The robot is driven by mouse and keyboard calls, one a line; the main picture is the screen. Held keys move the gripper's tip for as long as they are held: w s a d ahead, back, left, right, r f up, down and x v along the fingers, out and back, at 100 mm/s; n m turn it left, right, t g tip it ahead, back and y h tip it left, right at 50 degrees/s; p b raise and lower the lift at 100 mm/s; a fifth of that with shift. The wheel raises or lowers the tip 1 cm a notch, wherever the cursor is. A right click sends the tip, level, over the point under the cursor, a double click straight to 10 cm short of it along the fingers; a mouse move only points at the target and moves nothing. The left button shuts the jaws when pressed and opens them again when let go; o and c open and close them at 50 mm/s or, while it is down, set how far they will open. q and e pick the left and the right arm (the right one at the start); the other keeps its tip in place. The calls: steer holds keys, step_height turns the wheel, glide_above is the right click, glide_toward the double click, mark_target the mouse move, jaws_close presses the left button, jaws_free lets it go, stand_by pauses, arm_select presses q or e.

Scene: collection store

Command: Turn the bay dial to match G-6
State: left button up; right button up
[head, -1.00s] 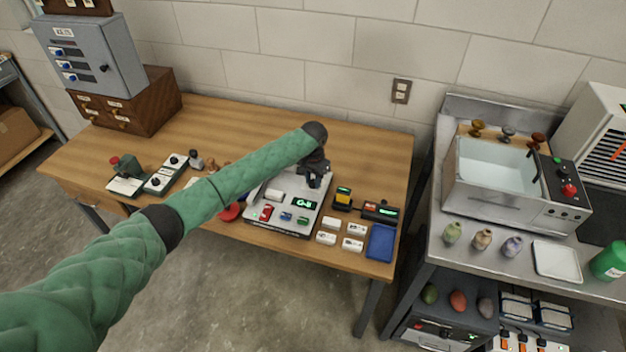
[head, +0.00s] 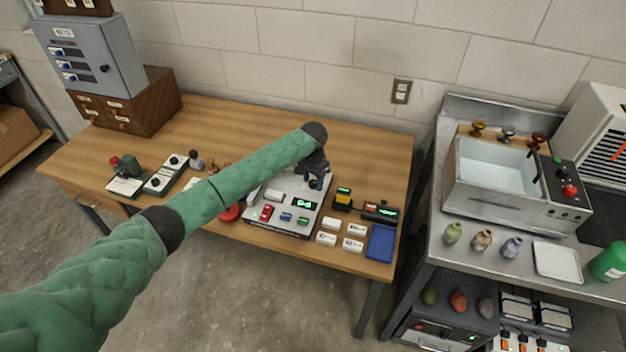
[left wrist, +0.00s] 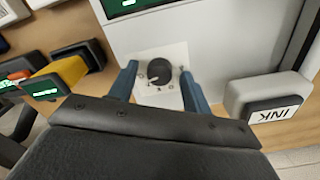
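The bay dial (left wrist: 160,72) is a black round knob on a small white plate with marks around it, seen in the left wrist view. My left gripper (left wrist: 159,70) has its blue fingers on either side of the dial, with a gap between each finger and the knob. In the head view my left gripper (head: 316,178) is over the back right of the grey console (head: 277,229) and hides the dial. A green-lit display (head: 304,204) on the console is too small to read surely. My right gripper is not in view.
A yellow-topped device (head: 343,198) and a black device with a green display (head: 381,212) stand right of the console. Several white labelled blocks and a blue tray (head: 381,243) lie in front. An INK block (left wrist: 268,108) is close to the right finger in the wrist view.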

mark_target(313, 182)
arm_select(q)
steer(key=shift+r, duration=0.3)
steer(key=shift+r+b, duration=0.75)
steer(key=shift+r, duration=0.2)
step_height(313, 182, up, 4)
steer(key=shift+r+b, duration=0.15)
steer(key=shift+b, duration=0.55)
steer(key=shift+r, duration=0.5)
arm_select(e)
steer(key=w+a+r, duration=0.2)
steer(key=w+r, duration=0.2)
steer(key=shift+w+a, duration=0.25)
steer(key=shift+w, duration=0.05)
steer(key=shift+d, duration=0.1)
